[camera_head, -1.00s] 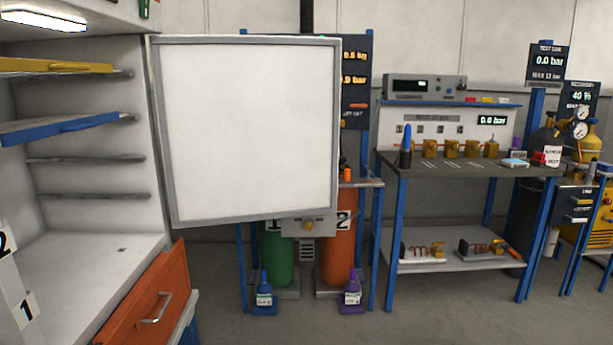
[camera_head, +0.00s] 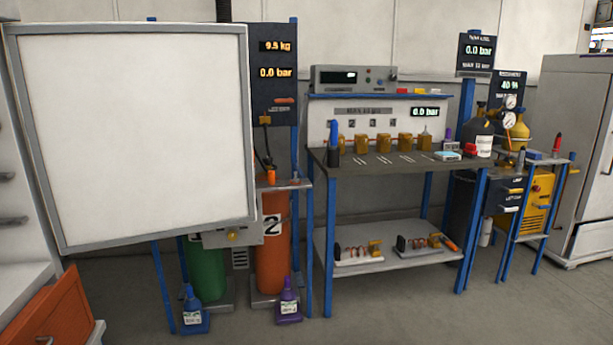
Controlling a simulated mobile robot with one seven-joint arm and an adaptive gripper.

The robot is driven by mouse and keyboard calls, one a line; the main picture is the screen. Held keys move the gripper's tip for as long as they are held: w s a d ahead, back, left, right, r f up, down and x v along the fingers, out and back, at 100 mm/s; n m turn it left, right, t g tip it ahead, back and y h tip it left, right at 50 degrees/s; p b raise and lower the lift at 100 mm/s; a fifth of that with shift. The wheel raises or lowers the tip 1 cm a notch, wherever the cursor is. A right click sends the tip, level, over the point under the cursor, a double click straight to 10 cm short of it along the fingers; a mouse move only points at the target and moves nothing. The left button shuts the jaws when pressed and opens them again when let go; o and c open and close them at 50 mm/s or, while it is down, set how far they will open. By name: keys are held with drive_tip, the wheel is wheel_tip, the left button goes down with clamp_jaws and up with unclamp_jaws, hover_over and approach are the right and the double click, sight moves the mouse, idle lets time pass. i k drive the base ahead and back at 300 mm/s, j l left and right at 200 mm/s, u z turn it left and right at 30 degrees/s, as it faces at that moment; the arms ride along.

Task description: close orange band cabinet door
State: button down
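A cabinet door (camera_head: 135,130) stands wide open at the left of the head view. It shows a white panel in a grey frame, and I see no orange band on this face. The cabinet body (camera_head: 30,215) with its shelves is only partly in view at the left edge. An orange drawer front (camera_head: 48,308) with a handle sits below the door, at lower left, pulled out or angled toward me. My gripper is not in view.
Behind the door stand a green cylinder (camera_head: 206,268) and an orange cylinder (camera_head: 272,245), with a blue bottle (camera_head: 192,312) and a purple bottle (camera_head: 288,303) on the floor. A workbench (camera_head: 400,165) stands at centre right. A grey cabinet (camera_head: 578,150) is far right. The front floor is clear.

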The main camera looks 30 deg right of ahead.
sight(136, 132)
drive_tip(key=i+l+z, duration=0.15)
drive_tip(key=l, duration=0.25)
drive_tip(key=i+l+z, duration=0.15)
drive_tip(key=l, duration=0.2)
drive_tip(key=i+l+z, duration=0.1)
drive_tip(key=i+l, duration=0.5)
drive_tip(key=l, duration=0.2)
drive_tip(key=i+l+z, duration=0.1)
drive_tip(key=i+l, duration=0.2)
drive_tip(key=l, duration=0.25)
drive_tip(key=i+l, duration=0.75)
drive_tip(key=l, duration=0.3)
drive_tip(key=i+j, duration=0.1)
drive_tip(key=j, duration=0.45)
drive_tip(key=z, duration=0.05)
